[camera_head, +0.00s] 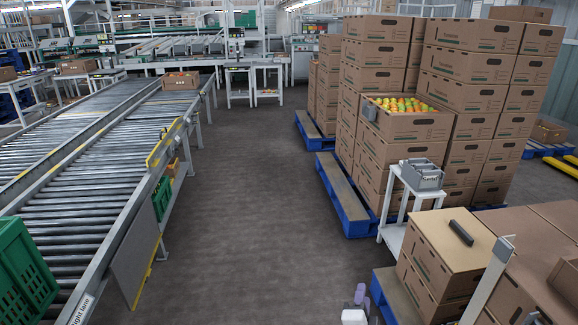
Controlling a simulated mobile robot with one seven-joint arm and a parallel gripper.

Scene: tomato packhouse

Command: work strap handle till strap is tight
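Brown cartons (438,262) stand on a blue pallet (389,297) at the lower right. A short dark bar (461,232) lies on top of the nearest carton; I cannot tell whether it is the strap handle. A pale, slanted flat piece (488,280) rises beside it, cut off by the bottom edge. I cannot make out a strap for certain or how tight it is. A small white and pale purple part (358,302) shows at the bottom edge. It may be my gripper, but its fingers are not clear. It stands apart from the dark bar.
A grey device (422,175) sits on a white stand (391,237) behind the cartons. Tall carton stacks (468,67) on blue pallets fill the right, one open carton (407,125) holding tomatoes. A roller conveyor (75,167) runs along the left. The floor between (250,190) is clear.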

